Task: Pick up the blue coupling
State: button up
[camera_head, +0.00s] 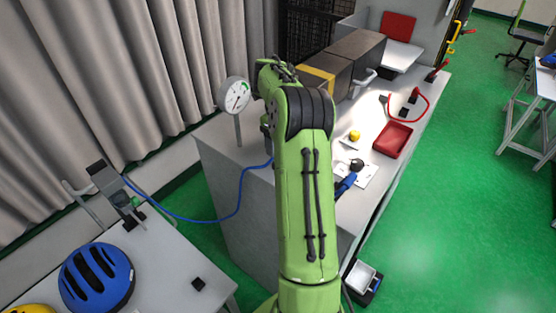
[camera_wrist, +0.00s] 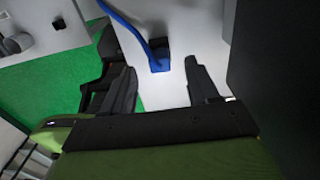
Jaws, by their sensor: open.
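The blue coupling (camera_wrist: 158,65) is at the end of a blue hose (camera_wrist: 128,24) in the wrist view, beside a small black block (camera_wrist: 160,46) on a pale surface. My gripper (camera_wrist: 160,70) is open, with one dark finger to each side of the coupling in the picture. No contact shows, and I cannot tell how far the coupling is from the fingertips. In the head view the hose (camera_head: 213,220) runs from a grey stand at the left to the bench and passes behind my green arm. The arm hides my gripper there, and I cannot make out the coupling.
A dial gauge (camera_head: 235,95) on a post stands at the bench's left end. A large dark box (camera_head: 352,58), a red tray (camera_head: 393,138) and a yellow ball (camera_head: 354,135) are on the bench. A blue helmet (camera_head: 96,277) lies on the near-left table.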

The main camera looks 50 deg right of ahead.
jog(key=f, duration=0.4)
jog(key=shift+s+f+p, duration=0.1)
jog(key=shift+s+p, duration=0.3)
jog(key=shift+w+f, duration=0.2)
jog(key=shift+f, duration=0.1)
jog(key=c, duration=0.8)
